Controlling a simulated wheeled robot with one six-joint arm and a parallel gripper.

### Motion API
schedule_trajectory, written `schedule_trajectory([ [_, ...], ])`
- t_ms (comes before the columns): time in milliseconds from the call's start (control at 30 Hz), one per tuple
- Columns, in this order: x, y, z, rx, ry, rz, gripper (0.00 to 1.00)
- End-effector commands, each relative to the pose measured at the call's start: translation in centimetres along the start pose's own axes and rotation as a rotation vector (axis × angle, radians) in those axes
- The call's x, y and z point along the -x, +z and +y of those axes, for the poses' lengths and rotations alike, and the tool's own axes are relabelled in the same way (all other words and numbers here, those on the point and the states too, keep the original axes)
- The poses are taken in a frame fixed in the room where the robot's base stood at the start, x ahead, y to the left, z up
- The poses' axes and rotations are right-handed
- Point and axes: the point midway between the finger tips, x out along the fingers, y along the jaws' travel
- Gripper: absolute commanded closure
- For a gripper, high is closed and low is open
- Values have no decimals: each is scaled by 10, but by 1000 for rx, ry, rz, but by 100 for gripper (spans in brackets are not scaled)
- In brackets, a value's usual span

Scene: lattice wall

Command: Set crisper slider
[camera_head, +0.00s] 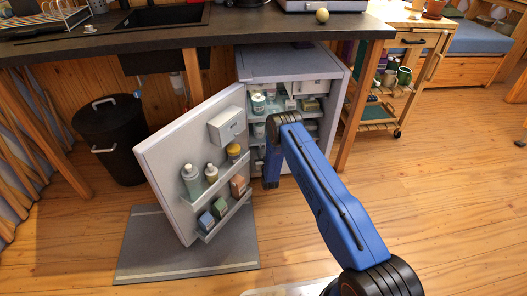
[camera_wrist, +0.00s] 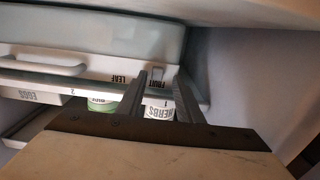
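The small fridge (camera_head: 292,65) stands under the counter with its door (camera_head: 180,135) swung open. My arm reaches into the fridge opening and hides part of the inside in the head view. In the wrist view, a white strip (camera_wrist: 90,66) carries the labels LEAF and FRUIT. A small upright tab, apparently the crisper slider (camera_wrist: 157,75), shows near the FRUIT label. My gripper (camera_wrist: 160,78) has its two dark fingers apart, one on each side of this tab. Whether either finger touches it I cannot tell.
A HERBS container (camera_wrist: 158,112) and a green-labelled container (camera_wrist: 102,104) sit below the strip, partly hidden by my gripper. An EGGS label (camera_wrist: 42,97) is at left. Bottles and boxes fill the door shelves.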

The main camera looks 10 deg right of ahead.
Motion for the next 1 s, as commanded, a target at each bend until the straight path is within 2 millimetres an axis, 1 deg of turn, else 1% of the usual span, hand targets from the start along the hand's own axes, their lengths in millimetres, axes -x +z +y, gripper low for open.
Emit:
schedule_trajectory([
  [133, 4, 0, 0, 0, 0, -1, 67],
  [267, 17, 1, 0, 0, 0, -2, 67],
  [367, 35, 1, 0, 0, 0, -4, 67],
  [800, 123, 1, 0, 0, -1, -3, 67],
  [1000, 155, 1, -1, 1, -1, -2, 67],
])
